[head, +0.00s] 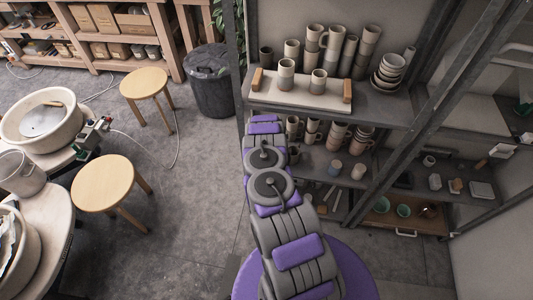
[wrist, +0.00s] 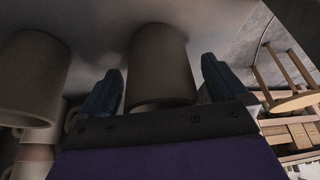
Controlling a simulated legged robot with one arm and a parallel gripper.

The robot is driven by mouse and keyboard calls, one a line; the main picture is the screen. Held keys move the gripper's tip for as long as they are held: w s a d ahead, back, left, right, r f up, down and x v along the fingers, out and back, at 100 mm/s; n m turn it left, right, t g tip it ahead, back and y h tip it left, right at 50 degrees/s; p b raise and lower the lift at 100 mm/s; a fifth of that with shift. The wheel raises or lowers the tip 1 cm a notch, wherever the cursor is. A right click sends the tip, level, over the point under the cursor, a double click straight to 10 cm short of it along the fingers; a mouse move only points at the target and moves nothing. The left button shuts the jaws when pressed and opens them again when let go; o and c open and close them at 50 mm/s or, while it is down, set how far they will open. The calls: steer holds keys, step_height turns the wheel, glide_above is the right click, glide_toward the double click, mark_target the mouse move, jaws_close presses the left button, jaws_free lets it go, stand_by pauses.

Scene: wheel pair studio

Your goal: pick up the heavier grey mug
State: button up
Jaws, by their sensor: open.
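Two grey mugs stand upright and apart on a pale tray (head: 300,98): a left mug (head: 286,75) and a right mug (head: 318,82). Which is heavier cannot be seen. The wrist view is upside down. There, my gripper (wrist: 162,66) is open, with one dark finger on each side of a grey mug (wrist: 160,60), apparently the left one. Gaps show between the fingers and its wall. Another grey mug (wrist: 32,80) is outside the fingers at the picture's left. In the head view my arm reaches toward the tray and the fingers cannot be made out.
The tray has wooden end handles (head: 347,91) and sits on a shelf (head: 385,108). Several stacked cups (head: 337,45) and bowls (head: 391,70) stand close behind and right. A metal upright (head: 235,50) is left of the shelf. Stools (head: 103,183) and a bin (head: 210,80) stand left.

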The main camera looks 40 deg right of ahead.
steer(key=shift+f, duration=0.2)
steer(key=c, duration=1.3)
